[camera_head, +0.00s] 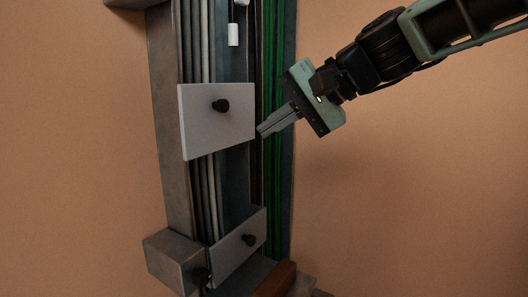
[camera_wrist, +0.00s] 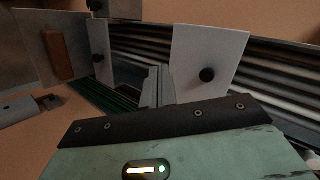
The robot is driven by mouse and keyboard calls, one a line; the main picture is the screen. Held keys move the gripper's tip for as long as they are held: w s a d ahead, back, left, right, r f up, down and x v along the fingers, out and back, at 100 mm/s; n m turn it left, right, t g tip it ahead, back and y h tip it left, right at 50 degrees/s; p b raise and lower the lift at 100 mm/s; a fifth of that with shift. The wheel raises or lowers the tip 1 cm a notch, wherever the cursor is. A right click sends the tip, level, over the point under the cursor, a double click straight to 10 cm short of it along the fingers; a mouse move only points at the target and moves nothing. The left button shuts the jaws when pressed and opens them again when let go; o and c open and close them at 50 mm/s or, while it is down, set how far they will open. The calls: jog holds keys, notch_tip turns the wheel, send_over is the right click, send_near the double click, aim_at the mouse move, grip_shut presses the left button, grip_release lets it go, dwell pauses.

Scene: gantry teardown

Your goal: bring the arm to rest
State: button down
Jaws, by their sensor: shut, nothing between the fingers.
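My arm (camera_head: 385,50) reaches in from the upper right in the head view. My gripper (camera_head: 263,130) is shut and empty, its fingertips close to the right edge of the upper grey plate (camera_head: 215,125). I cannot tell whether they touch it. In the wrist view the gripper fingers (camera_wrist: 160,85) point ahead between two plates, with the pale gripper body (camera_wrist: 150,152) across the bottom. The plate with a black knob also shows on the right of the wrist view (camera_wrist: 212,52).
A gantry beam (camera_head: 165,110) runs top to bottom with grey pipes and green strips (camera_head: 272,60). A lower plate (camera_head: 235,255) with a black knob sits near a metal block (camera_head: 172,260). A small white cylinder (camera_head: 233,35) hangs above. The floor to the right is clear.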

jog(key=s+d+f+n+g+h, duration=0.25)
jog(key=s+f+n+h, duration=0.2)
jog(key=s+f, duration=0.9)
jog(key=s+d+f+n+g+h, duration=0.1)
jog(key=s+d+f+n+h, duration=0.4)
jog(key=s+d+f, duration=0.5)
notch_tip(320, 180, down, 2)
jog(key=shift+s+f+g, duration=0.25)
jog(key=shift+s+g, duration=0.1)
jog(key=shift+s, duration=0.1)
jog(key=shift+n, duration=0.25)
